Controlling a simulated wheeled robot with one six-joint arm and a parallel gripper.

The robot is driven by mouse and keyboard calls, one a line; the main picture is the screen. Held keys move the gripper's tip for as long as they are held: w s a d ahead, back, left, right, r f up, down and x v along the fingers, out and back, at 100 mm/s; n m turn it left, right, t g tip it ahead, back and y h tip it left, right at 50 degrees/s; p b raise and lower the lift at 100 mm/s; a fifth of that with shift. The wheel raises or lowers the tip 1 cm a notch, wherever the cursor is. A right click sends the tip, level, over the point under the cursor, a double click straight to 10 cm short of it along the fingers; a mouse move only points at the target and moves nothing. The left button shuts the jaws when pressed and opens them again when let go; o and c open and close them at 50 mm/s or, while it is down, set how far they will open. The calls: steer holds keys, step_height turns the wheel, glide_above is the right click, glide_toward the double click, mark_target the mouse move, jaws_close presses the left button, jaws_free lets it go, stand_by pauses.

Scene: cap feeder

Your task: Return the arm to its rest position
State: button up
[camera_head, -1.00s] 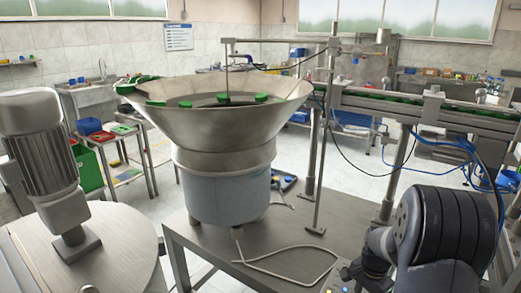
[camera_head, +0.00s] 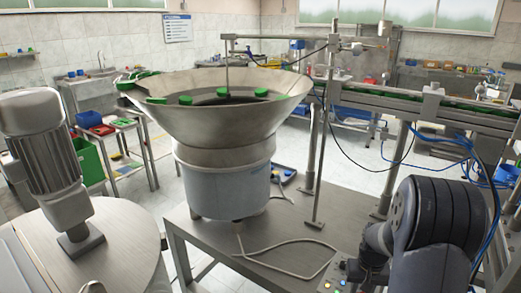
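My dark grey arm (camera_head: 430,235) shows at the lower right, folded in front of the metal table. Its links and a thick ribbed joint are in view. My gripper is not in view, so I cannot see its fingers or anything it may hold. The cap feeder's steel bowl (camera_head: 218,122) stands upright on a pale blue cylindrical base (camera_head: 222,185), with a few green caps (camera_head: 261,92) in it. My arm is apart from the bowl, to its right and nearer the camera.
The metal table (camera_head: 290,228) carries the feeder and a loose pale cable (camera_head: 270,255). A control box with buttons (camera_head: 338,280) sits close by my arm. A conveyor (camera_head: 420,105) with blue hoses runs at the right. A grey motor (camera_head: 45,150) on a round lid stands at the left.

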steer(key=shift+r+n, duration=0.1)
steer(key=shift+n, duration=0.4)
steer(key=shift+w+r+n, duration=0.1)
steer(key=shift+r+n, duration=0.15)
steer(key=shift+n, duration=0.05)
step_height(320, 180, up, 10)
steer(key=shift+a+f, duration=0.1)
